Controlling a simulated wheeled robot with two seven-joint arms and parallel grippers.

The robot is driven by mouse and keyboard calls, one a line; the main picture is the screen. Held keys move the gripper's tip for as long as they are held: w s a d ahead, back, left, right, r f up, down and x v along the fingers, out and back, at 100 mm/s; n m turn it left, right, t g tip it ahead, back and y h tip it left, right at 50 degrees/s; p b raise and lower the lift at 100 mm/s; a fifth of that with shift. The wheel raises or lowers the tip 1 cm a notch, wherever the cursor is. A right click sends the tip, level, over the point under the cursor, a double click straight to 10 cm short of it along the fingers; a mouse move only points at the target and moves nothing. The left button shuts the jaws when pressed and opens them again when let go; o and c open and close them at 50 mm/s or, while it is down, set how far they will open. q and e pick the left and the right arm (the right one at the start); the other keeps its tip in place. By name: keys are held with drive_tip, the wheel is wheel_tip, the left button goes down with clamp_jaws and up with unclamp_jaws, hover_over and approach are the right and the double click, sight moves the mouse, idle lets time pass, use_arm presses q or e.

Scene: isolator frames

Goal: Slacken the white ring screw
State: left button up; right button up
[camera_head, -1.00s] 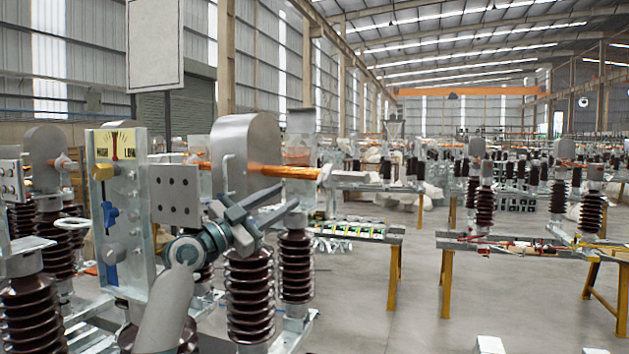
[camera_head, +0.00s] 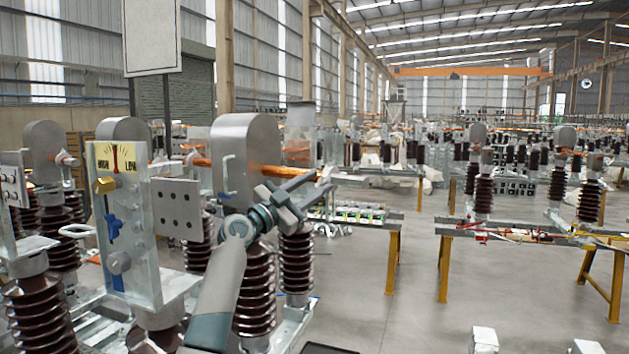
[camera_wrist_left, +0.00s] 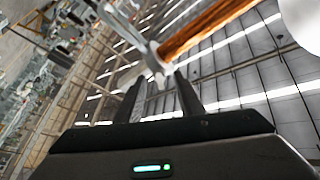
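A white ring (camera_head: 77,231) sticks out at the left of the upright panel (camera_head: 125,225); its shank is not clear to me. The panel carries a HIGH/LOW gauge (camera_head: 117,158), a brass block (camera_head: 105,185), a blue valve-like part (camera_head: 113,227) and a grey round knob (camera_head: 120,262). My left gripper (camera_head: 312,190) is well right of the ring, in front of the grey rounded housing and copper bar (camera_head: 262,172). Its fingers are apart with nothing between them. The left wrist view shows the spread fingers (camera_wrist_left: 160,98) with a copper bar (camera_wrist_left: 205,28) beyond. My right gripper is not in view.
Brown ribbed insulators (camera_head: 256,290) stand below and behind my left arm. A grey plate with holes (camera_head: 180,209) is between panel and arm. Workbenches (camera_head: 480,235) with electrical parts are farther right. Open floor (camera_head: 415,300) lies at the right front.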

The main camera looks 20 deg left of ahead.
use_arm(q)
clamp_jaws()
